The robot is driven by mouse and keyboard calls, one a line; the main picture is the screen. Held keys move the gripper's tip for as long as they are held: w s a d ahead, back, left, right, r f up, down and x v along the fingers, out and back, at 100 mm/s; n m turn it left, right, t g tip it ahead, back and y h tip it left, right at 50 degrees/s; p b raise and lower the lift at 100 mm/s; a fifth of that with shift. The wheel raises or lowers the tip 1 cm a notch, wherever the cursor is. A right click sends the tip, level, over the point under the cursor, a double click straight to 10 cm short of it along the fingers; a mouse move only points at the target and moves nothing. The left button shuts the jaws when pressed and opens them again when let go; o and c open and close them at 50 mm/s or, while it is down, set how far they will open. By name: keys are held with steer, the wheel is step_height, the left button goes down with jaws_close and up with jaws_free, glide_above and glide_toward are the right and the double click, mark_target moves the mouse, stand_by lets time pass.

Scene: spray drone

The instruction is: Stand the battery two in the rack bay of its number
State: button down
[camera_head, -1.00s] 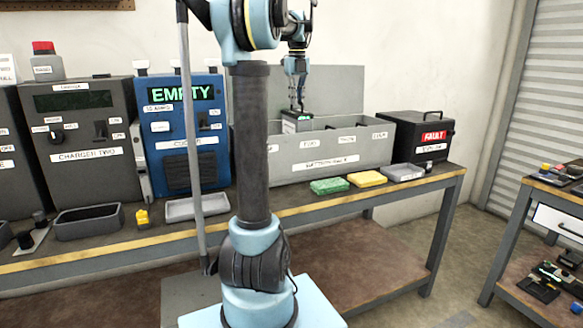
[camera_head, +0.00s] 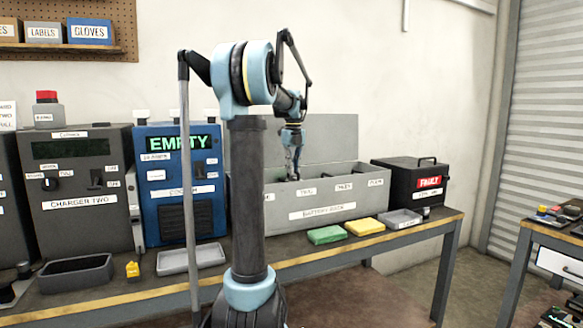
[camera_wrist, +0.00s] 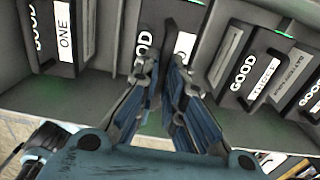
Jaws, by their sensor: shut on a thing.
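The battery rack (camera_head: 350,205) is a long grey open box on the bench, with bay labels along its front wall. My gripper (camera_head: 292,172) reaches down into it behind the front wall, near the TWO label. In the wrist view my gripper (camera_wrist: 163,75) is shut on a dark battery (camera_wrist: 155,20) with a white GOOD label; its number label is mostly hidden by a finger. This battery is down among the bays, between the battery labelled ONE (camera_wrist: 65,30) and the battery labelled THREE (camera_wrist: 262,75). Whether it rests on the bay floor is hidden.
Another battery (camera_wrist: 308,100) sits at the far right of the wrist view. A black FAULT box (camera_head: 425,180) stands right of the rack. Green (camera_head: 327,235) and yellow (camera_head: 365,227) pads lie before it. The blue EMPTY charger (camera_head: 180,180) stands to its left.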

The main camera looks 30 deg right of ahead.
mark_target(293, 180)
steer(key=shift+f, duration=1.65)
steer(key=c, duration=1.7)
jaws_free()
steer(key=shift+f, duration=0.1)
step_height(293, 180, up, 12)
steer(key=shift+r, duration=0.1)
steer(key=shift+s, duration=0.1)
